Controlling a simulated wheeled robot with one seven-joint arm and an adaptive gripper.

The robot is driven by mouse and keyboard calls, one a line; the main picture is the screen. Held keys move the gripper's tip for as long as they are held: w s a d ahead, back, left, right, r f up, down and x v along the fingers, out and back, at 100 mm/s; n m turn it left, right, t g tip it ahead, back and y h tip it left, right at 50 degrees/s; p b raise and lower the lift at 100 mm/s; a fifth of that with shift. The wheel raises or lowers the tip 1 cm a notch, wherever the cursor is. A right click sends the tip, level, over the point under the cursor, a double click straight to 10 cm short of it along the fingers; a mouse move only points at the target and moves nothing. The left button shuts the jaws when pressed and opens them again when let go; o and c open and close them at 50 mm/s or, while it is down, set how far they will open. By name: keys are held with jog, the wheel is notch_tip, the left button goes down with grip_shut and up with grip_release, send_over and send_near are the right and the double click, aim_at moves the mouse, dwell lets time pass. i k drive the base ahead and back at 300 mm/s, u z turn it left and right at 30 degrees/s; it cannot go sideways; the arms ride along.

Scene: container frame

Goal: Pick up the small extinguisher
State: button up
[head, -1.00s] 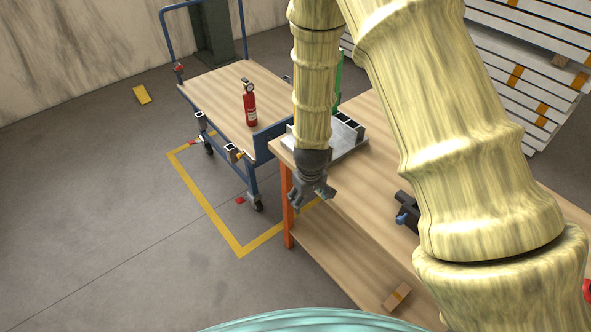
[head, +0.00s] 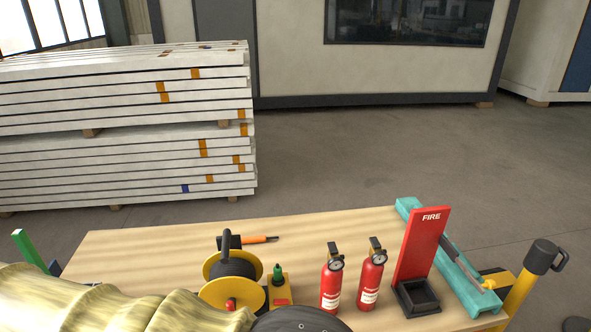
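Two red fire extinguishers with black tops, round gauges and pale labels stand upright side by side on the wooden bench top in the head view. One is the left extinguisher (head: 331,285), the other the right extinguisher (head: 371,280). They look nearly the same size, so I cannot tell which one is the small one. My gripper is out of view; only part of my arm shows at the lower left.
A red FIRE stand (head: 420,245) with a black base is right of the extinguishers, beside a teal beam (head: 450,270). A yellow-black reel (head: 233,280), a green-topped yellow block (head: 279,288) and an orange-handled tool (head: 255,239) lie left. Stacked panels (head: 120,130) stand behind.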

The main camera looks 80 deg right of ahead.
aim_at(373, 267)
jog(key=u, duration=0.45)
jog(key=i, duration=3.35)
jog(key=z, duration=5.1)
jog(key=i, duration=1.7)
